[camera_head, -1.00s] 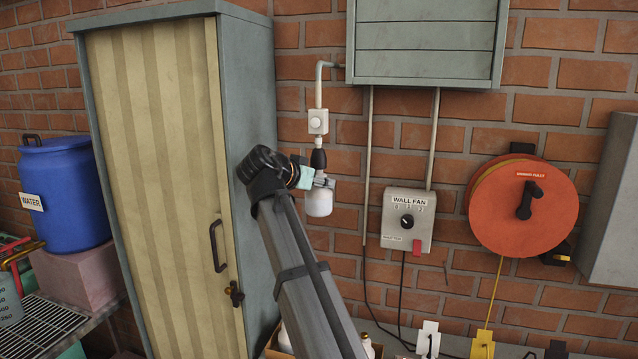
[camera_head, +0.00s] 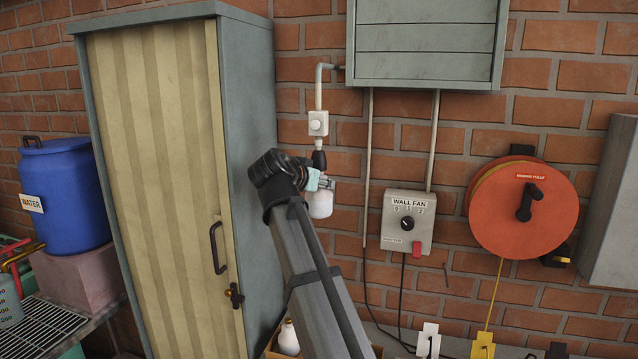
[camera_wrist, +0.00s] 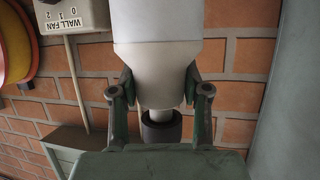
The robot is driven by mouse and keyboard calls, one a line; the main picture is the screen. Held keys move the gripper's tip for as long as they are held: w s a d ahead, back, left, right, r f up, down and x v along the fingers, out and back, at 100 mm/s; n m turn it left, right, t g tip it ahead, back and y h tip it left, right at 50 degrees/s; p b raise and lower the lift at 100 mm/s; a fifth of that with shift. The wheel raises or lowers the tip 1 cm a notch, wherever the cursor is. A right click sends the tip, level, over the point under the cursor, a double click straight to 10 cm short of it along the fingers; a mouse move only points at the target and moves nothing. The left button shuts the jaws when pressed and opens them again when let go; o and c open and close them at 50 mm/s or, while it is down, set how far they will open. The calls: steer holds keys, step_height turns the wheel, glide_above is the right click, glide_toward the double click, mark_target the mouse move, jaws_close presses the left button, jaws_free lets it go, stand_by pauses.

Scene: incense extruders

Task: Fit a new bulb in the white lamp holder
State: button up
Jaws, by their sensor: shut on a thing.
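My gripper (camera_head: 321,183) is shut on a white bulb (camera_head: 320,205), which hangs upright below the dark socket (camera_head: 319,160) of the lamp holder. The socket hangs under a white box with a round knob (camera_head: 318,123) on a wall pipe. In the upside-down wrist view, my gripper (camera_wrist: 159,97) has one finger on each side of the bulb (camera_wrist: 158,60). The bulb's narrow neck meets the dark socket ring (camera_wrist: 161,131). I cannot tell how far the neck is inside. My gripper partly hides the joint in the head view.
A tall cabinet (camera_head: 160,190) stands close on the left. A wall fan switch (camera_head: 407,222) and red reel (camera_head: 522,207) are on the right. A grey louvred box (camera_head: 425,45) hangs above. Another white bulb-like thing (camera_head: 288,338) sits low beside my arm.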

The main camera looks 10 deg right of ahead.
steer(key=shift+r+n+t+y+p, duration=0.2)
steer(key=shift+n+t+y+p, duration=0.3)
steer(key=shift+n+y, duration=0.35)
steer(key=o, duration=0.9)
steer(key=shift+w, duration=0.1)
steer(key=o, duration=0.4)
steer(key=shift+a, duration=0.1)
